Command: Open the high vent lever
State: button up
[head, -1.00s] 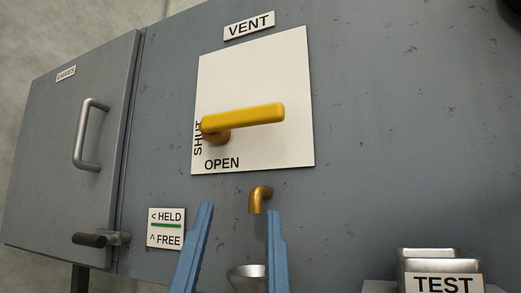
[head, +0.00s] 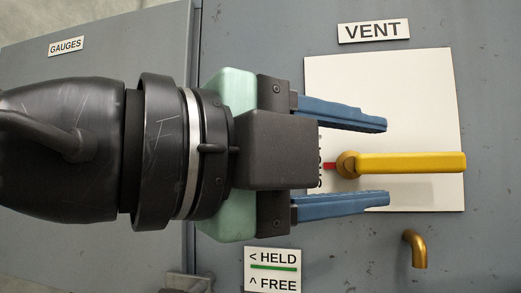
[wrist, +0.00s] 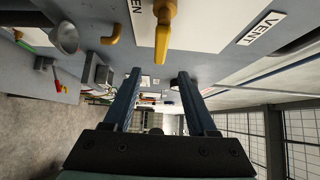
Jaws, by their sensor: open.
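The yellow vent lever (head: 415,162) lies level on a white plate (head: 440,90) under the VENT sign (head: 373,31). Its pivot is at the left, beside a red mark (head: 330,165) and the partly hidden SHUT lettering. My gripper (head: 388,161) comes in from the left, open and empty. In the head view its blue fingers appear above and below the lever's pivot end. In the wrist view the lever (wrist: 164,28) sits at the top, on the panel side of the gap between the fingertips (wrist: 159,73), not clearly between them.
A brass spout (head: 415,248) sticks out below the plate. A HELD/FREE label (head: 272,270) is at the bottom. The gauges door (head: 100,45) is behind my arm at the left. In the wrist view, a metal funnel (wrist: 65,38) is at the upper left.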

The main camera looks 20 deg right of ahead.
aim_at(423, 161)
jog(key=p+x, duration=0.4)
jog(key=x, duration=0.6)
jog(key=shift+w+d+r+p, duration=0.1)
jog(key=shift+w+d+p, duration=0.15)
jog(key=shift+p, duration=0.15)
jog(key=shift+d, duration=0.35)
grip_shut()
dwell(0.5)
